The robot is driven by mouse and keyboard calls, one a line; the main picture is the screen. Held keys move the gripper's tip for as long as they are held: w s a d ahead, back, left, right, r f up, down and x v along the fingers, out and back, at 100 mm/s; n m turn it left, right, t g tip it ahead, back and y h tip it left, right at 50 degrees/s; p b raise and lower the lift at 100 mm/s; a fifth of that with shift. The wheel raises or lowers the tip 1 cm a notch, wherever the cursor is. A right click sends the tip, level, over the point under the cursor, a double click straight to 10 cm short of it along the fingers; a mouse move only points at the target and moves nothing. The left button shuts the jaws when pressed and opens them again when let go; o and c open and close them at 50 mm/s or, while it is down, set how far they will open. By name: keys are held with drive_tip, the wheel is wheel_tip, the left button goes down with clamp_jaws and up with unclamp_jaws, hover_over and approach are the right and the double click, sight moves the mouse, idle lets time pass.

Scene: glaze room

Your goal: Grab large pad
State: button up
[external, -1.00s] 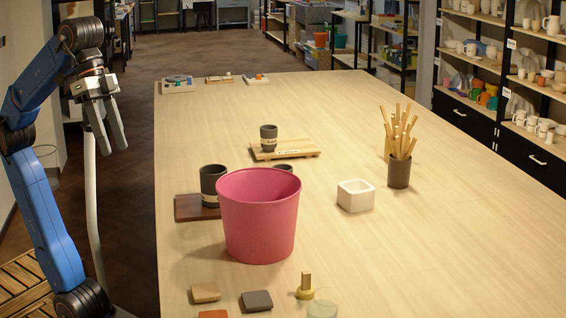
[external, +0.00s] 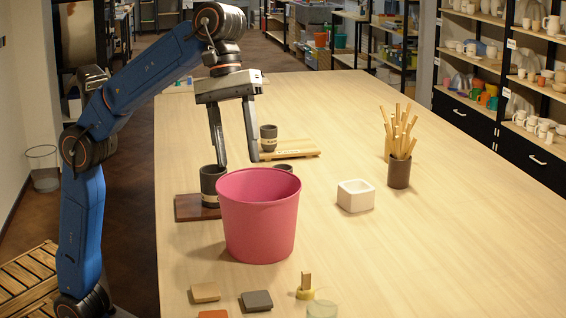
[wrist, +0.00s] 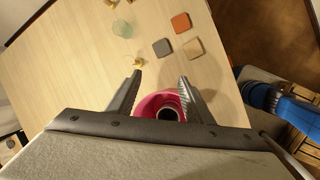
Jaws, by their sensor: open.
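My gripper (external: 238,163) is open and empty, pointing down above the far side of the pink bucket. In the wrist view its fingers (wrist: 160,76) are spread, with the bucket partly hidden between and behind them. Several flat square pads lie on the table in front of the bucket: a tan one (external: 205,292), a dark grey one (external: 257,301) and an orange one (external: 213,314) cut by the picture edge. The wrist view shows the tan (wrist: 193,48), grey (wrist: 162,47) and orange (wrist: 181,22) pads whole. They look similar in size; I cannot tell which is the large pad.
The pink bucket (external: 258,225) stands between my gripper and the pads. A dark cup (external: 212,185) on a brown board (external: 187,208) is close by. A wooden-handled piece (external: 306,287) and a pale greenish round thing (external: 323,310) lie right of the pads.

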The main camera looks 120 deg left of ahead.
sight(306, 272)
drive_tip(key=shift+w+a+f+n, duration=1.35)
drive_tip(key=shift+w+n, duration=0.35)
drive_tip(key=shift+w, duration=1.15)
drive_tip(key=shift+w+a+f+n, duration=1.2)
drive_tip(key=shift+w+a+n, duration=0.4)
drive_tip(key=shift+w, duration=1.2)
drive_tip(key=shift+h, duration=0.4)
drive_tip(key=x, duration=0.5)
drive_tip(key=s+x, duration=0.1)
drive_tip(key=x, duration=0.5)
drive_tip(key=a+x, duration=0.1)
drive_tip(key=x, duration=0.4)
drive_tip(key=shift+s+d+f, duration=0.15)
drive_tip(key=shift+s+f, duration=0.1)
drive_tip(key=shift+f, duration=0.45)
drive_tip(key=shift+x, duration=2.65)
drive_tip(key=shift+s+f, duration=0.1)
drive_tip(key=shift+s, duration=0.05)
drive_tip(key=c, duration=1.1)
